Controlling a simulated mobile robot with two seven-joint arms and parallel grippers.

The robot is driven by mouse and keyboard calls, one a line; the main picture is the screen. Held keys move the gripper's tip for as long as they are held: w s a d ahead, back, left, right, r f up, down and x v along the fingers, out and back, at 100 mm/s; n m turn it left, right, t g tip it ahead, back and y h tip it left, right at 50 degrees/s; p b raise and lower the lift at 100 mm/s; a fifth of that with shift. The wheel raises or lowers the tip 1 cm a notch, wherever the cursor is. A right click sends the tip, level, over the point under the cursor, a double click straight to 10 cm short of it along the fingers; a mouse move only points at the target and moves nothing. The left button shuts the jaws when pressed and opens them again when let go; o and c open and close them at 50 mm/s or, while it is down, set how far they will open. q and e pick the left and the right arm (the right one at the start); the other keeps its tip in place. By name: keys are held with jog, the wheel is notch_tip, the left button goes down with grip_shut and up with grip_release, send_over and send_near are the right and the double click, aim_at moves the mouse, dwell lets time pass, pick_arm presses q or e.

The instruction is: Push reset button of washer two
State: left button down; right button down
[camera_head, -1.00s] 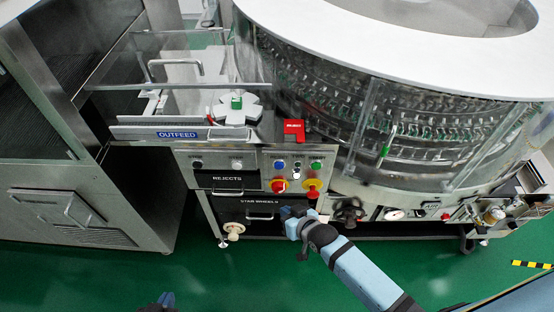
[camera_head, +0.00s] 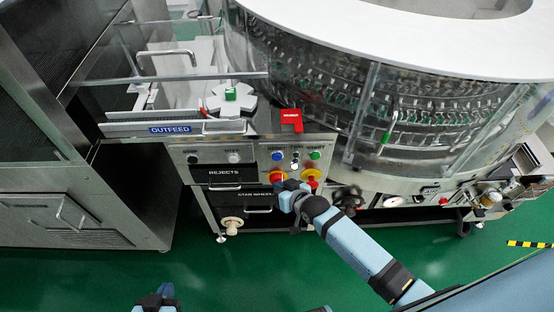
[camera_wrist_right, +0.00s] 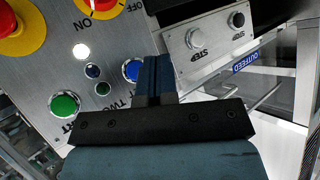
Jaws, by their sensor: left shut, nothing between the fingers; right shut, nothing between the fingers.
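The washer's control panel (camera_head: 296,168) is in the middle of the head view. Its blue button (camera_head: 277,156) is at the upper left and its green button (camera_head: 315,155) at the upper right. My left gripper (camera_head: 157,297) is shut, low in the head view.
A second red and yellow switch (camera_head: 311,176) is to the right on the panel. The grey panel with step buttons (camera_head: 215,154) adjoins on the left. A red block (camera_head: 291,116) stands above. Green floor (camera_head: 260,275) is clear in front.

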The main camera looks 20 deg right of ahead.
aim_at(277, 157)
jog(key=w+d+b, duration=0.1)
jog(key=w+b, duration=0.1)
jog(key=w, duration=0.4)
jog(key=shift+w+d, duration=0.3)
jog(key=shift+d, duration=0.1)
dwell(1.7)
jog(key=shift+w+d, duration=0.15)
jog(key=shift+w, duration=0.25)
jog(key=shift+w+d, duration=0.1)
jog(key=shift+w, duration=0.3)
dwell(0.5)
dwell(0.3)
jog(key=shift+s+a+p, duration=0.25)
jog(key=shift+s+p, duration=0.2)
jog(key=shift+s, duration=0.35)
jog(key=shift+s, duration=0.1)
